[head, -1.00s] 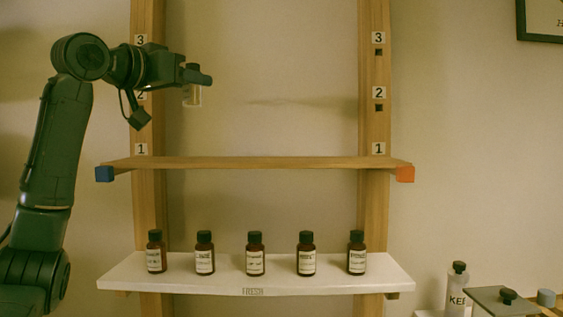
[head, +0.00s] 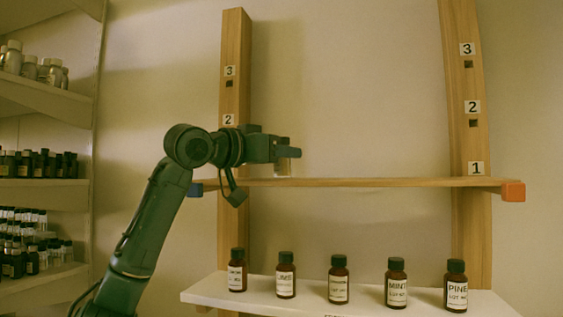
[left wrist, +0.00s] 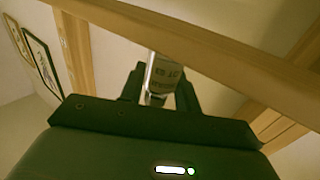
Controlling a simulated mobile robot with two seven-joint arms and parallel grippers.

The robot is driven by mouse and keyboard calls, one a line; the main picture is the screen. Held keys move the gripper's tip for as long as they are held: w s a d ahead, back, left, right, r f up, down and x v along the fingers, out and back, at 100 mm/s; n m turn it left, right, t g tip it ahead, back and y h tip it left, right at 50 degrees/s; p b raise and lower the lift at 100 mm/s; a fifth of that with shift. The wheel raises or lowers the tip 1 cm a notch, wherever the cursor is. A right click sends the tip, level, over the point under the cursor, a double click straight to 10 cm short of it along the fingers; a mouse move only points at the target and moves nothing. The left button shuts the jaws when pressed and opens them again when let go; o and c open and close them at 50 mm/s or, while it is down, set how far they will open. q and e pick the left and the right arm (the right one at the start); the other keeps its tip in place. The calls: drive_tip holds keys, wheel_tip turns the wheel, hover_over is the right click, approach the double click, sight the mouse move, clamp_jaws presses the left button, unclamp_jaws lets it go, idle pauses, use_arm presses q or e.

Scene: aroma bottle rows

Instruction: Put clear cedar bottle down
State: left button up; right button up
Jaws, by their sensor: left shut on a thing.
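The wooden board (left wrist: 210,48) crosses close by there. My right gripper is not in view.
Several brown bottles stand in a row on the white lower shelf (head: 258,291), among them mint (head: 396,284) and pine (head: 456,287). The wooden shelf is bare right of my gripper, up to its orange end block (head: 513,192). Stocked shelves (head: 45,190) stand at left.

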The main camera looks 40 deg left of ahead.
use_arm(q)
drive_tip(key=o, duration=0.6)
drive_tip(key=shift+f, duration=0.15)
drive_tip(key=o, duration=0.5)
drive_tip(key=shift+c, duration=0.2)
drive_tip(key=s+b, duration=0.1)
drive_tip(key=s, duration=1.1)
drive_tip(key=shift+a+b, duration=0.3)
